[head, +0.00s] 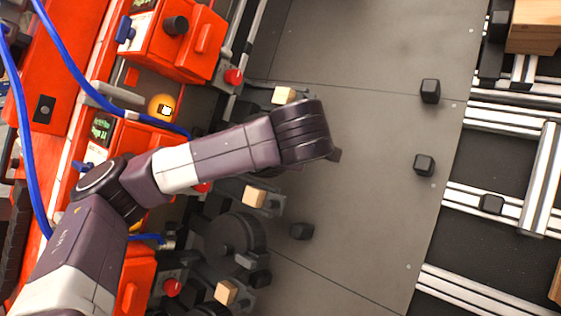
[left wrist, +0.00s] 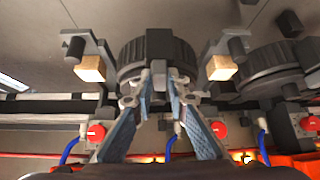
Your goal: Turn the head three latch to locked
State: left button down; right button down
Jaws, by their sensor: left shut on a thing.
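In the left wrist view, the fingers of my left gripper (left wrist: 160,82) are closed in on a dark grey latch handle (left wrist: 160,45). The handle stands in front of a dark ribbed wheel (left wrist: 130,68). No label or lock mark is readable there, so I cannot tell the head number or whether it is locked. In the head view, my left arm reaches in from the left over the red machine row, and its wrist hides the gripper and the handle. My right gripper is in neither view.
Another ribbed wheel (head: 235,240) sits below my arm in the head view. Wooden blocks (head: 255,196), red knobs (head: 233,76) and blue hoses (head: 85,80) lie close around. An orange lamp (head: 163,107) glows on the machine. The grey plate (head: 370,60) to the right is mostly clear.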

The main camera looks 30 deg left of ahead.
pick_arm(q)
jog(key=shift+f+m+t+b, duration=0.15)
jog(key=shift+m+t+b, duration=0.15)
jog(key=shift+m+b, duration=0.25)
jog(key=c, duration=1.9)
grip_release()
jog(key=shift+d, duration=0.1)
jog(key=shift+v, duration=6.05)
